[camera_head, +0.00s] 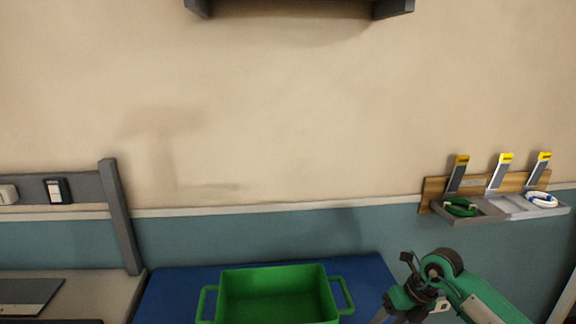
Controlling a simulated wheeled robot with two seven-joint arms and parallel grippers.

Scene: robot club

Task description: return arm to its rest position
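My green and grey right arm comes in from the lower right, with its rounded joint raised. My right gripper (398,304) is at the bottom edge, just right of a green bin (273,271) on a blue surface. Dark parts of the arm overlap around the gripper, and whether its fingers are open or shut does not show clearly. I see nothing held in it. My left arm and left gripper are not in view.
The green bin has two side handles and stands on the blue tabletop (170,296). A wall rack (475,214) with a green and a white coil is at right. A grey post (121,217) stands left. A dark shelf (300,8) hangs above.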

